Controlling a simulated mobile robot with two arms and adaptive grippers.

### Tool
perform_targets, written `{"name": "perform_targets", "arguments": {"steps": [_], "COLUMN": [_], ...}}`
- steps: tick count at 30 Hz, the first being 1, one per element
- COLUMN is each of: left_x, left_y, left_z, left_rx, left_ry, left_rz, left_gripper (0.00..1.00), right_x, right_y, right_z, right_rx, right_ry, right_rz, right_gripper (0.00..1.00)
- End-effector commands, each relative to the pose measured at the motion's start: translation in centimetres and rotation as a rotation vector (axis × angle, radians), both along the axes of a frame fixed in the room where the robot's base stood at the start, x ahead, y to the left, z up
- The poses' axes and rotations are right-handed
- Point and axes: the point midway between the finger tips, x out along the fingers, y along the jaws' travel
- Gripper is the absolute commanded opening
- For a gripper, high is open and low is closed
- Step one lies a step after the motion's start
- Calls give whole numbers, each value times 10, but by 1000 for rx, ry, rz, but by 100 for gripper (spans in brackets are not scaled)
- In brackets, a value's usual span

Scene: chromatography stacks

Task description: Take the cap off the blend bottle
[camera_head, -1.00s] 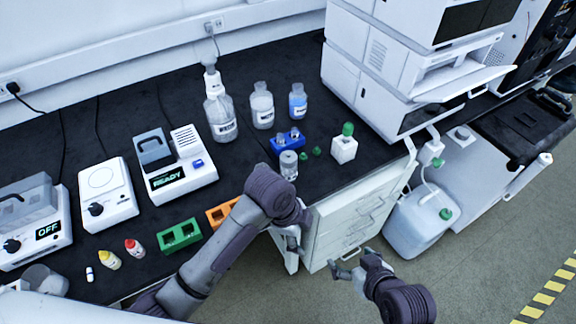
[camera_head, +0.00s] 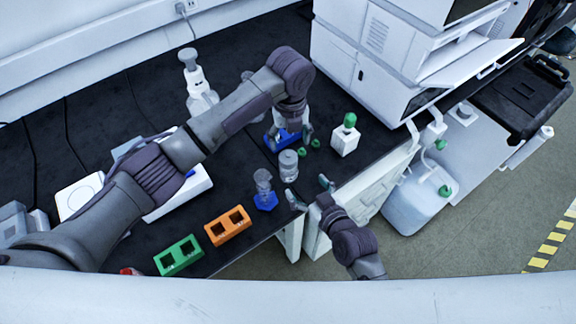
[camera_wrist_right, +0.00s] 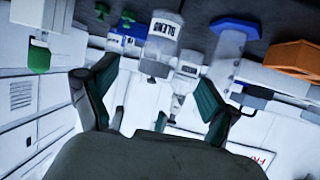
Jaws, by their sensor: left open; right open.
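The blend bottle (camera_head: 288,165) is a small clear bottle standing upright near the bench's front edge. In the right wrist view it appears upside down, its BLEND label readable (camera_wrist_right: 163,30); I cannot make out the cap clearly. My right gripper (camera_head: 309,190) is open and empty, just in front of the bottle at the bench edge. In its wrist view the bottle shows beyond and between the two spread fingers (camera_wrist_right: 157,85). My left gripper (camera_head: 290,128) is open, pointing down at the blue rack (camera_head: 270,141) behind the bottle; its arm partly hides the rack.
A clear cylinder on a blue base (camera_head: 264,190) stands left of the bottle. Orange (camera_head: 228,226) and green (camera_head: 179,256) racks sit at the front left.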

Motion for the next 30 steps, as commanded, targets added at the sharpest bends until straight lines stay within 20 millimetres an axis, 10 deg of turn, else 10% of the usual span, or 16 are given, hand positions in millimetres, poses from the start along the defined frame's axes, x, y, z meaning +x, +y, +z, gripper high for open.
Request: {"name": "perform_targets", "arguments": {"steps": [15,30], "left_x": [0,0], "left_y": [1,1], "left_z": [0,0], "left_rx": [0,0], "left_ry": [-1,-1], "left_rz": [4,4], "left_gripper": [73,73], "right_x": [77,88], "right_y": [39,44], "right_z": [-34,-40], "right_rx": [1,0], "right_ry": [1,1], "right_rz": [1,0], "right_gripper": [87,84]}}
